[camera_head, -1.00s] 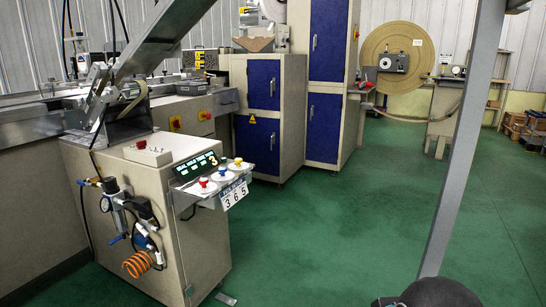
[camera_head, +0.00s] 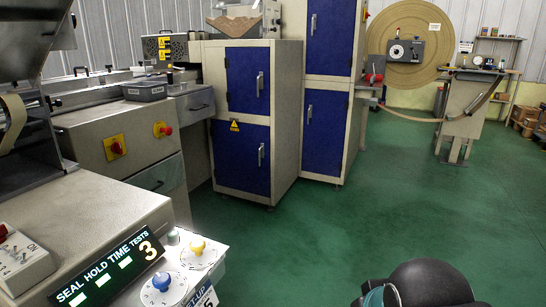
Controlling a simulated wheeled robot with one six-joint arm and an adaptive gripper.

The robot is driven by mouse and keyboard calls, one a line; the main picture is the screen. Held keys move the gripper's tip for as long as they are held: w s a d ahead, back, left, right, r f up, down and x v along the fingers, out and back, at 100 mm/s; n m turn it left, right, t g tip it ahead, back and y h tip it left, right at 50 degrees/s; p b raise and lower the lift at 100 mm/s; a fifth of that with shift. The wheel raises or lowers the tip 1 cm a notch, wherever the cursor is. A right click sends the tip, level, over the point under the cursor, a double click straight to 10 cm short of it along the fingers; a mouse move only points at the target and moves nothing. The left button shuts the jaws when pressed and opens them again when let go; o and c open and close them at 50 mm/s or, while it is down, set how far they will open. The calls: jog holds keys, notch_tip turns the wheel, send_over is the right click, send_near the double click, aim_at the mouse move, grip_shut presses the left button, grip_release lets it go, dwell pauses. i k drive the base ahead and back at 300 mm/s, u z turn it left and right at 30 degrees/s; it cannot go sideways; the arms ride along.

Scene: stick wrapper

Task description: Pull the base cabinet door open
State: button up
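The tall beige cabinets stand at the middle, with blue doors that look shut. The nearer cabinet has a lower blue door (camera_head: 240,158) with a silver vertical handle (camera_head: 261,154) on its right side and a yellow warning sticker. Above it is an upper blue door (camera_head: 245,80). The taller cabinet has a lower blue door (camera_head: 322,128) too. The frames do not settle which door is the base cabinet door. The control machine (camera_head: 95,215) is at the left; its lower front is out of frame. My gripper is not in view; a dark rounded part of my arm shows at the bottom right.
The green floor (camera_head: 330,220) is clear in front of the cabinets. A dial panel (camera_head: 195,262) juts out at the bottom left. A drawer unit (camera_head: 155,175) stands left of the cabinets. A large reel (camera_head: 408,45) and a stand (camera_head: 462,110) are at the back right.

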aim_at(325, 111)
jog(key=i, duration=3.2)
jog(key=z, duration=0.7)
jog(key=i, duration=0.5)
jog(key=z, duration=0.15)
